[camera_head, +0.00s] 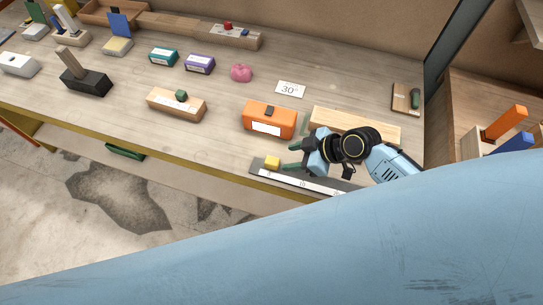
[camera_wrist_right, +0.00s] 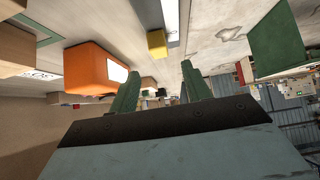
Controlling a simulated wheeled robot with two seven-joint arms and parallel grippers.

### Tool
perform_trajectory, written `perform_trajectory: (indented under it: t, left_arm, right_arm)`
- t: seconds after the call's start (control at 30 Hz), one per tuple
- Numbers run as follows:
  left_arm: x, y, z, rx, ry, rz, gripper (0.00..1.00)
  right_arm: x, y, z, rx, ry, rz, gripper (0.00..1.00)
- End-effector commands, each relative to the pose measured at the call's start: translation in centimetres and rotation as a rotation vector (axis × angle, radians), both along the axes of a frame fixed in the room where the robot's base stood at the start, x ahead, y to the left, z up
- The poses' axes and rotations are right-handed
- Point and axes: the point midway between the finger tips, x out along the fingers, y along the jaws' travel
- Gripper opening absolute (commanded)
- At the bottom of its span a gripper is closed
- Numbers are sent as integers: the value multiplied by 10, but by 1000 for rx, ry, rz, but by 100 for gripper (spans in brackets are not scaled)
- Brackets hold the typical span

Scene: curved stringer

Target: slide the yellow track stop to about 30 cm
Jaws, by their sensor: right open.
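The yellow track stop (camera_head: 272,162) is a small block near the left end of a dark track (camera_head: 257,163) at the table's front edge. A white scale strip (camera_head: 317,186) runs along the track's front side; its marks are too small to read surely. My right gripper (camera_head: 294,156) is open and empty, its green fingers just right of the stop and apart from it. In the right wrist view the yellow stop (camera_wrist_right: 157,43) shows beyond the open fingertips (camera_wrist_right: 160,80), with nothing between them. My arm hides part of the track's right side. My left gripper is out of view.
An orange box (camera_head: 269,120) stands behind the track, and also shows in the wrist view (camera_wrist_right: 95,72). A wooden block (camera_head: 355,123) lies behind my right gripper. A card reading 30 (camera_head: 290,89) lies farther back. A wooden block with a green knob (camera_head: 176,105) stands left.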

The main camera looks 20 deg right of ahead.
Motion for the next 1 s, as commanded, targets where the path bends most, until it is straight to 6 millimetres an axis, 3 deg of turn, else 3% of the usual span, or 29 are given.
perform_trajectory:
  t: [0.07,0.17,0.4,0.57,0.87,1.0]
  left_arm:
    - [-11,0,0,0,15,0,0]
    - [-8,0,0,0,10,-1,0]
    - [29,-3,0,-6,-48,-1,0]
    - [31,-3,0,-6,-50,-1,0]
    - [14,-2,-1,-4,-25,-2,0]
    - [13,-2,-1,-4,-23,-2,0]
  right_arm:
    - [8,11,-12,5,2,-3,48]
    - [15,24,-26,3,1,-1,48]
    - [29,43,-51,1,0,-2,48]
    - [33,49,-59,0,1,-1,48]
    - [34,50,-61,-1,0,-1,48]
    - [34,50,-60,-1,1,-1,34]
